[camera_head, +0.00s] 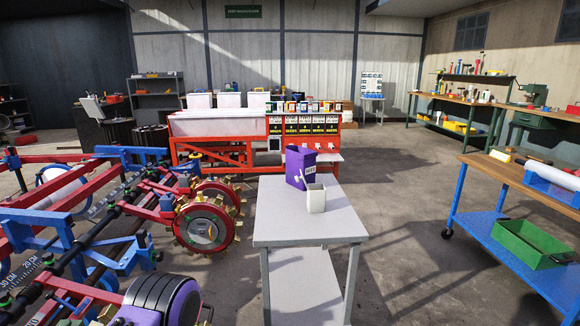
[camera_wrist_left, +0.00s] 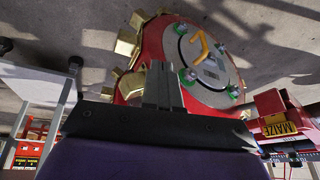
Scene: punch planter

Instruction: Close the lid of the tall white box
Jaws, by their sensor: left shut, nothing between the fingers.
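Several white box shapes stand at the back on the orange-red machine: a long white bin (camera_head: 218,125), and upright white boxes or panels (camera_head: 229,100) behind it. I cannot tell which is the tall white box, or how its lid stands. A small white open-topped container (camera_head: 316,198) stands on the grey table (camera_head: 308,228), beside a purple box (camera_head: 298,163). My right gripper is not in view.
A red and blue farm implement with toothed wheels (camera_head: 206,226) fills the left side. A blue workbench (camera_head: 522,258) with a green tray (camera_head: 532,243) stands at the right. The concrete floor (camera_head: 410,210) between table and bench is clear.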

